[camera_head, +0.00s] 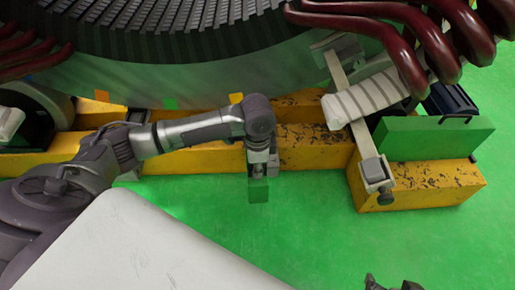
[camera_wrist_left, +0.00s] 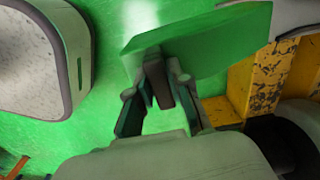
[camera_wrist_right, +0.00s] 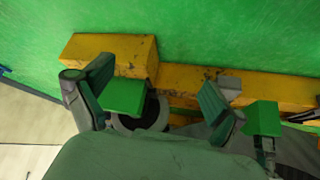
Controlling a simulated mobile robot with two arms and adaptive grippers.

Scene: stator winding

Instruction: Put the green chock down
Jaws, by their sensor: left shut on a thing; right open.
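My left gripper (camera_head: 258,168) is shut on the dark handle of a green chock (camera_head: 258,190), which hangs just below its fingers in front of the yellow beam. In the left wrist view, the left gripper's fingers (camera_wrist_left: 160,95) close on that handle, and the chock (camera_wrist_left: 205,45) spreads beyond them over green floor. Whether it touches the floor I cannot tell. My right gripper (camera_wrist_right: 155,105) is open and empty. A second green chock (camera_head: 435,138) sits on the yellow support at the right. It also shows in the right wrist view (camera_wrist_right: 125,96), between the open fingers but farther off.
The yellow frame beam (camera_head: 315,148) runs behind the left gripper, with a yellow cross block (camera_head: 430,185) at the right. The large stator (camera_head: 200,75) stands above it. A grey clamp bar (camera_head: 358,125) stands near the second chock. The green floor (camera_head: 310,235) in front is clear.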

